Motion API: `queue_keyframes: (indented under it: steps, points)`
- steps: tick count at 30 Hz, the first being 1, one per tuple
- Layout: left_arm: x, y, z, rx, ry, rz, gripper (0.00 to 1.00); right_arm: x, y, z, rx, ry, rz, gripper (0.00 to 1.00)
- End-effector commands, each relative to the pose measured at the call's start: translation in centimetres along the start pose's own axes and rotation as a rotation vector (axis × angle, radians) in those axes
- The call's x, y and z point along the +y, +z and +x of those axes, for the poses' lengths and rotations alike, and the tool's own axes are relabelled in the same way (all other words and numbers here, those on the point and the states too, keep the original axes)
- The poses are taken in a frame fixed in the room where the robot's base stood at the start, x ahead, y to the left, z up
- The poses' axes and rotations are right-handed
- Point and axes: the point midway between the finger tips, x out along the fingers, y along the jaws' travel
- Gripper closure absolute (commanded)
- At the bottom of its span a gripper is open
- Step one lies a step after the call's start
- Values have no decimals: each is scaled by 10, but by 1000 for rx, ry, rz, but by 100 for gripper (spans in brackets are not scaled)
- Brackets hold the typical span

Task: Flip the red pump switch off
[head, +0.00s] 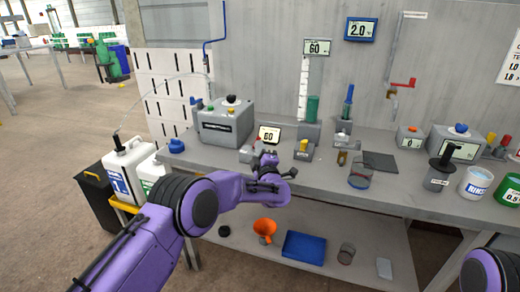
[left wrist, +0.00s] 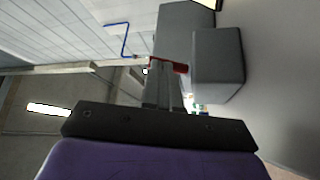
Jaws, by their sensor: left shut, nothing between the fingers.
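The red pump switch (left wrist: 170,66) shows in the left wrist view as a short red lever sticking out of the side of a small grey box (left wrist: 217,65). My left gripper (left wrist: 161,72) is shut and empty, with its fingertips right at the red lever. Whether they touch it I cannot tell. In the head view the left gripper (head: 266,157) is over the front of the bench, just right of the small grey box (head: 249,152). The lever is too small there to make out its position. My right gripper is out of the frame.
A grey pump unit (head: 226,124) stands behind the switch box, and a 60 display (head: 268,135) stands close by. White jugs (head: 128,168) stand left of the bench. An orange funnel (head: 265,228) is on the lower shelf.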

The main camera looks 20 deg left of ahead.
Motion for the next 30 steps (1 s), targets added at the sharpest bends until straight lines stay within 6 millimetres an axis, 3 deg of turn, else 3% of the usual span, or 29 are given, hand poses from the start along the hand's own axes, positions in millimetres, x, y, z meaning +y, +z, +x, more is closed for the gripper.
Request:
queue_keyframes:
  steps: [17, 30]
  points:
    - [3, -5, 3, 1, -66, -100, 100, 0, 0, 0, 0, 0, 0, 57]
    - [6, -19, 12, 3, -254, -383, 100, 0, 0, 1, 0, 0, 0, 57]
